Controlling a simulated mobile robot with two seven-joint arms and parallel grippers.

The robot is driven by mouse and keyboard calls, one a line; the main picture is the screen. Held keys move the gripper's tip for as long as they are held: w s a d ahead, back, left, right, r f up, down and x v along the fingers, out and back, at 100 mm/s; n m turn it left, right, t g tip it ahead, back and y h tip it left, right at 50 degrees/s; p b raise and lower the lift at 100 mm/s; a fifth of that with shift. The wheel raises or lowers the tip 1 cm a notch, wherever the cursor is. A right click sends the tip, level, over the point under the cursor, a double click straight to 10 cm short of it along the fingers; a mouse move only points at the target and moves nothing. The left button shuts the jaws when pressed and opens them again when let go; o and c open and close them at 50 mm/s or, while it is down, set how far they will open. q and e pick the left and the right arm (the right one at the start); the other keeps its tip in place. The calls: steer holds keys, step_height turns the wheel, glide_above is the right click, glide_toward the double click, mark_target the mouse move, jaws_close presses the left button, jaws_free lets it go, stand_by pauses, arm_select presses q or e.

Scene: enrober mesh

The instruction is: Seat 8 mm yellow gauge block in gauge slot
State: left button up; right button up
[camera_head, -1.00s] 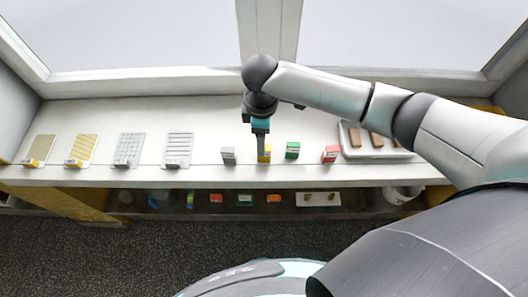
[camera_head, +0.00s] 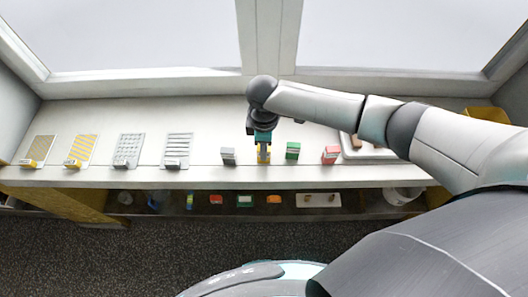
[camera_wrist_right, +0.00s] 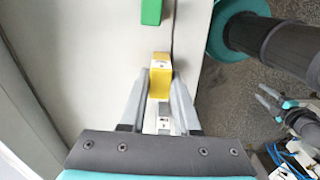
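The yellow gauge block (camera_head: 264,157) stands upright near the front edge of the bench, between a grey block and a green block. My right gripper (camera_head: 264,150) is down over it. In the right wrist view the yellow block (camera_wrist_right: 161,75) lies between the tips of the right gripper's (camera_wrist_right: 162,80) two spread fingers. I see no clear grip on it. My left gripper (camera_wrist_right: 268,98) shows small at the right of that view, its fingers apart and empty. I cannot make out which fixture is the gauge slot.
The grey block (camera_head: 228,156), green block (camera_head: 292,151) and red block (camera_head: 331,155) stand close by in the row. Several mesh panels (camera_head: 130,149) lie at the left. A white tray (camera_head: 365,151) is partly hidden behind my right arm. A shelf with small items runs below.

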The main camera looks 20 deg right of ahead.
jaws_close()
stand_by(0.3)
